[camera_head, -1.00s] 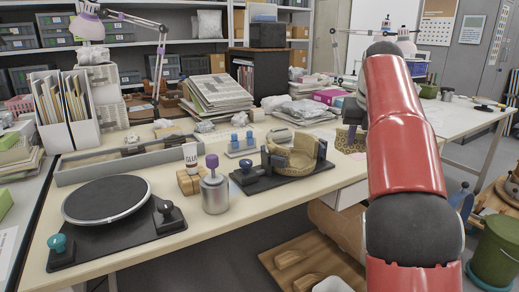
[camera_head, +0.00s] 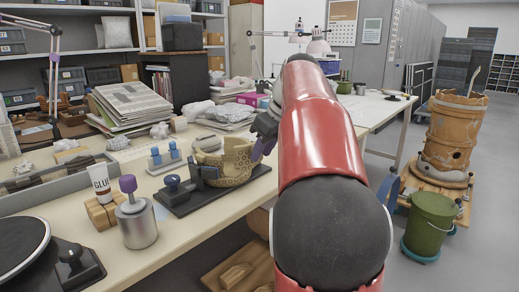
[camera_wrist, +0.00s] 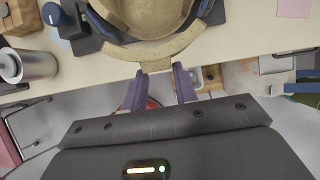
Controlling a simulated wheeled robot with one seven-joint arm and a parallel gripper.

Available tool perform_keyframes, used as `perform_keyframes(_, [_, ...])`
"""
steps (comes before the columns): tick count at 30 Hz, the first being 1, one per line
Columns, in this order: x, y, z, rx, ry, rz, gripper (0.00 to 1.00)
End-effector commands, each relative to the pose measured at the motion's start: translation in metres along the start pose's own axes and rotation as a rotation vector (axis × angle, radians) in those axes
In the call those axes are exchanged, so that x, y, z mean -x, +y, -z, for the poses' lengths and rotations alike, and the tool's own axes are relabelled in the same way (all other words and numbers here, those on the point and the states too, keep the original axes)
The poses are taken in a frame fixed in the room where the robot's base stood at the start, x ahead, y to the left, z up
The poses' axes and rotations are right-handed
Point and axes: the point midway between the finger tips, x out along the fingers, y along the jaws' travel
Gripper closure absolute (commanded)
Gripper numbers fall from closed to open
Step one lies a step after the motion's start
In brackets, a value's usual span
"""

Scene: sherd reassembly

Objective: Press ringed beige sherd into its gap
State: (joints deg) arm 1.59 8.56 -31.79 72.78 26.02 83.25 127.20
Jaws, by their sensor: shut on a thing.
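The beige bowl (camera_head: 215,168) stands in a dark clamp stand (camera_head: 190,196) at the table's front edge; the bowl also fills the top of the wrist view (camera_wrist: 140,12). My gripper (camera_wrist: 162,76) is shut on the ringed beige sherd (camera_wrist: 157,52), held between its purple fingers. In the wrist view the sherd shows as a curved beige strip beside the bowl's rim. In the head view the gripper (camera_head: 261,149) is at the bowl's right side. My arm and fingers hide part of that side, and I cannot tell whether the sherd is seated in the gap.
A metal canister (camera_head: 136,222), a glue tube (camera_head: 99,181) on a wooden block and a black turntable (camera_head: 20,245) stand to the left. Blue-topped pieces (camera_head: 165,155) stand behind the bowl. A green bucket (camera_head: 429,222) is on the floor at right.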

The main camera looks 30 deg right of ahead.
Motion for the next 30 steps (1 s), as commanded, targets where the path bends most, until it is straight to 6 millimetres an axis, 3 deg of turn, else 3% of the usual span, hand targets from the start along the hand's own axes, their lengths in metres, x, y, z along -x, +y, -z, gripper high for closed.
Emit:
perform_keyframes(14, [-0.03, 0.0, -0.004, 0.0, 0.001, 0.001, 0.84])
perform_keyframes(30, [-0.043, 0.0, -0.024, -0.001, 0.0, 0.0, 0.84])
